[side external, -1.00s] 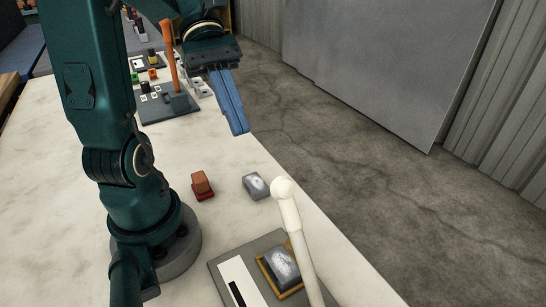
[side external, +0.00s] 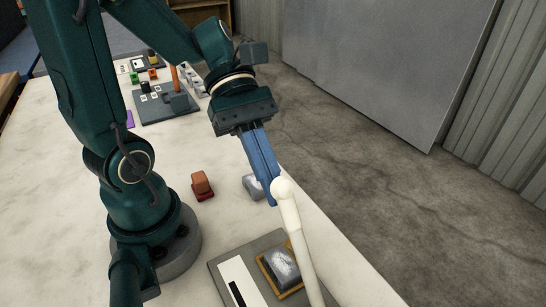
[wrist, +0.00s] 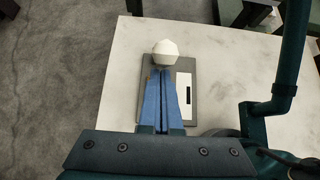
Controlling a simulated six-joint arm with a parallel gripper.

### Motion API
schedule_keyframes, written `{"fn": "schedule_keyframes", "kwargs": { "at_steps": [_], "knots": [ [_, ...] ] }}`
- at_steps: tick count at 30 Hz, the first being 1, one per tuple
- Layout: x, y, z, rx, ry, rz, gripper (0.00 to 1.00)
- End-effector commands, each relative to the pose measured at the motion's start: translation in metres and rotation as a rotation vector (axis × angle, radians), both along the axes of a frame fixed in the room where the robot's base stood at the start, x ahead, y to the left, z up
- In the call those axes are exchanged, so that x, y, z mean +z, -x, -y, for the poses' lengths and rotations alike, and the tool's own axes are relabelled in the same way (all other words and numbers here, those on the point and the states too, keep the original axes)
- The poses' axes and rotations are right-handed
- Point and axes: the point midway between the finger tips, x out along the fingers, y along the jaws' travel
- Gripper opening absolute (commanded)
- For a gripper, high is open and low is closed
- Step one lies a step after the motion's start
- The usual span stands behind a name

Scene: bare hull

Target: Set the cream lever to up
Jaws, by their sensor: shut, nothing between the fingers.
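The cream lever (side external: 294,232) stands up from a grey base plate (side external: 227,262) at the near end of the table, leaning a little, with a round knob (side external: 283,190) on top. In the wrist view the knob (wrist: 165,53) shows just beyond my fingertips, over the grey plate (wrist: 189,118). My gripper (side external: 272,203) is shut and empty, its blue fingers pointing down beside the knob. In the wrist view my gripper (wrist: 162,72) points at the knob. I cannot tell whether they touch. Most of the lever's shaft is hidden in the wrist view.
A white strip with a black slot (side external: 238,284) and a grey block in a yellow frame (side external: 283,268) are on the plate. A grey block (side external: 252,187) and an orange-red block (side external: 202,185) lie nearby. An orange lever (side external: 176,78) stands on another plate farther back.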

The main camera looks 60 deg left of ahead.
Motion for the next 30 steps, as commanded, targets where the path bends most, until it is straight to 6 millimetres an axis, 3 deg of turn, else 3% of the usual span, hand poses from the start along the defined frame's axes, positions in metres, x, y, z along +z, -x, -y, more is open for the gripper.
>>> {"fn": "schedule_keyframes", "kwargs": {
  "at_steps": [30],
  "knots": [
    [0.012,0.000,0.013,-0.003,-0.068,0.002,0.00]
  ]
}}
